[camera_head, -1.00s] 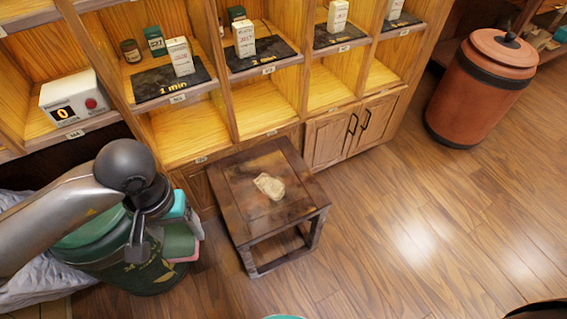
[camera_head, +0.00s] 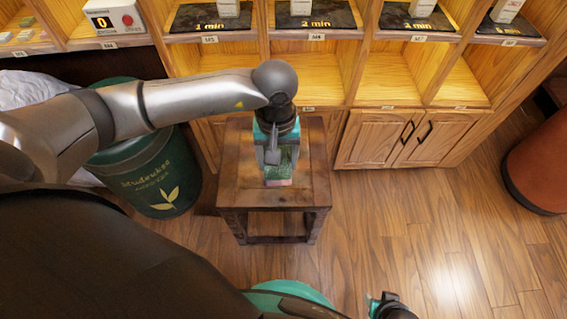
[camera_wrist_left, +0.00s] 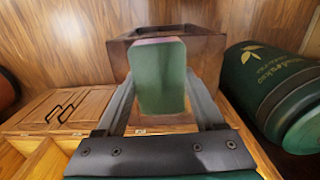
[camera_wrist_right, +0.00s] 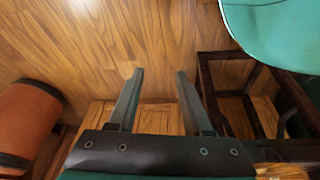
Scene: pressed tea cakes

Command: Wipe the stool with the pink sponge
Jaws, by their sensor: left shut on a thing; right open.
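The dark wooden stool (camera_head: 235,180) stands in front of the shelves; it also shows in the left wrist view (camera_wrist_left: 205,50). My left gripper (camera_head: 274,156) is over the stool top, shut on the sponge (camera_head: 281,167). The sponge fills the space between the fingers in the left wrist view (camera_wrist_left: 160,82). It shows a green face and a pink edge. I cannot tell whether it touches the stool top. The middle of the top is hidden behind the gripper. My right gripper (camera_wrist_right: 158,88) is open and empty, right of and below the stool in the head view.
A green bin (camera_head: 150,180) stands close to the stool's left. The lit shelves and a two-door cabinet (camera_head: 405,138) are behind it. An orange-brown canister (camera_head: 540,165) is at the far right. The floor (camera_head: 420,220) right of the stool is clear.

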